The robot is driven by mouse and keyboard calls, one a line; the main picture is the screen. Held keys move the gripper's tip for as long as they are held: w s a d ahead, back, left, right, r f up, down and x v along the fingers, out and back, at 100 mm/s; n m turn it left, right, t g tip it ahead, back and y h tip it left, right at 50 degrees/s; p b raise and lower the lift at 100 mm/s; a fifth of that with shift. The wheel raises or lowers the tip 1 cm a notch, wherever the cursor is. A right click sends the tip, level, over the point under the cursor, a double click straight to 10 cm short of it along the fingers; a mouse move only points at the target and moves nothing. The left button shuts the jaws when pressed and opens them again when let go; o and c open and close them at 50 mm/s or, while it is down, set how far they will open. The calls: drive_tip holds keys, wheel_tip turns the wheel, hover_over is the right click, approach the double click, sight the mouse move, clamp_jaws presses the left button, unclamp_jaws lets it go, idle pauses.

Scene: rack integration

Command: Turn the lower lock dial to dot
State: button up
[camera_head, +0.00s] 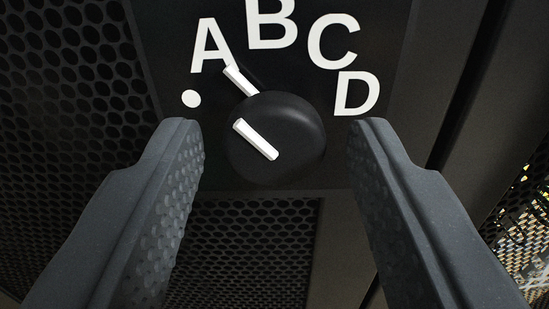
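The lock dial (290,135) is a round black knob on a dark plate (160,30). It bears a white pointer line on its face and another white mark at its upper-left edge. Both slant up and left, toward the letter A (211,46). The white dot (191,98) lies left of the knob, below A. The letters B, C and D run on to the right. My gripper (277,140) is open, one finger on each side of the knob, with visible gaps. Only one dial is in view.
Black perforated mesh (70,90) covers the left side and the area below the plate (245,245). A dark vertical frame strip (440,90) stands at the right. More mesh with bright specks (522,215) shows at the far right edge.

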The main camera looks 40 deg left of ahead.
drive_tip(key=c, duration=0.7)
drive_tip(key=shift+o, duration=0.2)
drive_tip(key=shift+d+p, duration=0.1)
drive_tip(key=shift+p, duration=0.2)
drive_tip(key=n+p, duration=0.2)
drive_tip(key=n, duration=0.1)
drive_tip(key=shift+n, duration=0.4)
drive_tip(key=shift+f+n, duration=0.1)
drive_tip(key=shift+n, duration=1.8)
drive_tip(key=o, duration=1)
drive_tip(key=shift+c, duration=0.2)
